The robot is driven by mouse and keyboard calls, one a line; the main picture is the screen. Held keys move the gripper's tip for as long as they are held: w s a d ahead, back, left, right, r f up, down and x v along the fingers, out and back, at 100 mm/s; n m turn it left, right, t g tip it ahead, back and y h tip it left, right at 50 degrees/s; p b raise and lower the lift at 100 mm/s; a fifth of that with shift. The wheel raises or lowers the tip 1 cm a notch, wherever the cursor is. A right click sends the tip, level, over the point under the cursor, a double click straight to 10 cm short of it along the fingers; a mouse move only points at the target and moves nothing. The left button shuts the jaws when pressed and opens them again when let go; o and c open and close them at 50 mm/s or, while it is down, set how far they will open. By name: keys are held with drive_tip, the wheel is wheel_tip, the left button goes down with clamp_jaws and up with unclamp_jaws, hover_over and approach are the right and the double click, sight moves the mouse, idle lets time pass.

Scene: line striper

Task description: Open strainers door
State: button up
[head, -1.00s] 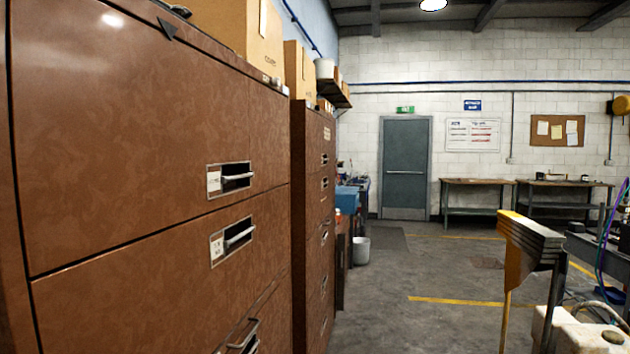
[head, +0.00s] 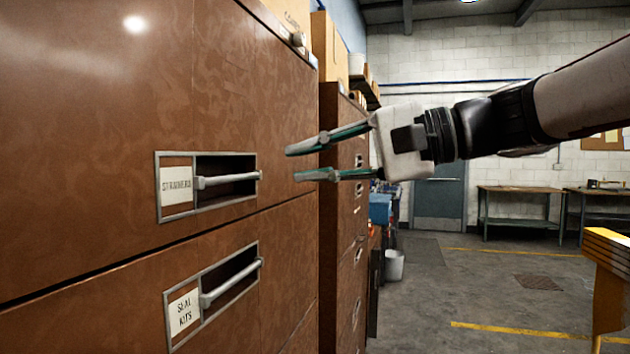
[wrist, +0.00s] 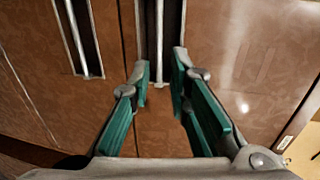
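The strainers door (head: 120,110) is the upper brown cabinet front at the left of the head view, and it looks closed. Its label reads STRAINERS (head: 177,187), beside a recessed pull with a pale bar handle (head: 228,180). My gripper (head: 305,160) is open and empty, a little to the right of this handle, fingers pointing left toward the cabinet. In the wrist view my gripper (wrist: 160,75) has its green-padded fingers spread, with a recessed bar handle (wrist: 159,45) lying between and beyond them. I cannot tell any contact.
Below is another front labelled SEAL KITS (head: 184,310) with its own bar handle (head: 232,283). A second brown cabinet (head: 343,220) stands further back. A yellow-edged object (head: 608,265) is at the right. The floor between is clear.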

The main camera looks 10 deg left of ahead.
sight(234, 178)
drive_tip(key=p+x, duration=0.1)
drive_tip(key=x, duration=1.1)
drive_tip(key=shift+a+f, duration=0.15)
clamp_jaws()
